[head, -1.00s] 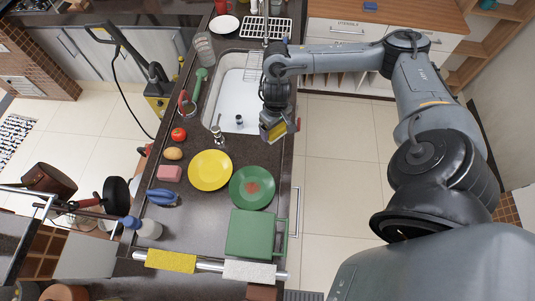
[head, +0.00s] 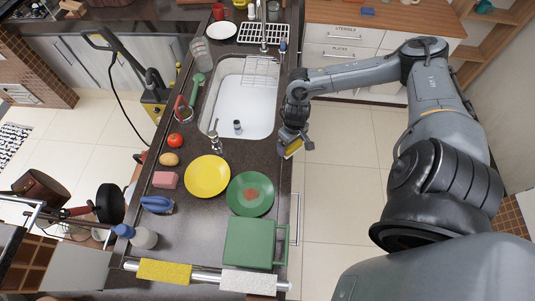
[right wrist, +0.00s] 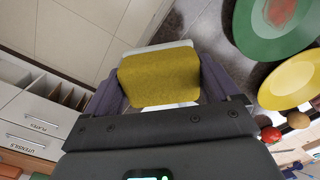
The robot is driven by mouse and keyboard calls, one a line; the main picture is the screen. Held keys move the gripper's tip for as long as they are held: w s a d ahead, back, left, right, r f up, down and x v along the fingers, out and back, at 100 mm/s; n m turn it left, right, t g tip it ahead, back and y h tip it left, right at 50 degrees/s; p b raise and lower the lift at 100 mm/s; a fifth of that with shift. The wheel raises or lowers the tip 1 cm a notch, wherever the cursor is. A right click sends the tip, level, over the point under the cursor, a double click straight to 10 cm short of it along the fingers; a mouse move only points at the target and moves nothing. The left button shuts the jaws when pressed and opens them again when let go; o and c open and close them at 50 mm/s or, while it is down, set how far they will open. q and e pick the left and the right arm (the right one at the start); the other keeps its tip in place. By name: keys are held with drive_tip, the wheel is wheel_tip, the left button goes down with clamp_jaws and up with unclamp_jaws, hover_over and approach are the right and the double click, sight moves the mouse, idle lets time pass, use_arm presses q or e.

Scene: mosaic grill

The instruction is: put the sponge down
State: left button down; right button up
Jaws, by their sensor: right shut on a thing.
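My right gripper (head: 294,143) is shut on a yellow sponge (right wrist: 160,77) with a pale layer along its edge. In the right wrist view the sponge sits between the two purple fingers. In the head view the sponge (head: 293,149) is small and partly hidden by the gripper. It is at the right edge of the dark counter (head: 232,146), right of the sink's near end. In the wrist view floor tiles and the counter edge lie behind it. I cannot tell its height over the counter. My left gripper is not in view.
The white sink (head: 240,105) is left of the gripper. A green plate (head: 251,194) with a reddish stain, a yellow plate (head: 207,176) and a green box-like item (head: 250,243) are nearer. A pink block (head: 165,180), potato (head: 169,159) and tomato (head: 175,140) line the left.

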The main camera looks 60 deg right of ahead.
drive_tip(key=w+a+f, duration=0.1)
drive_tip(key=w, duration=0.1)
drive_tip(key=w+a+f, duration=0.1)
drive_tip(key=w+f, duration=0.1)
drive_tip(key=w, duration=0.1)
drive_tip(key=w+a+f, duration=0.1)
drive_tip(key=w+f, duration=0.1)
drive_tip(key=w, duration=0.1)
drive_tip(key=shift+f+b, duration=0.35)
drive_tip(key=shift+f, duration=1.65)
drive_tip(key=shift+f, duration=0.1)
drive_tip(key=o, duration=0.8)
drive_tip(key=shift+c, duration=0.2)
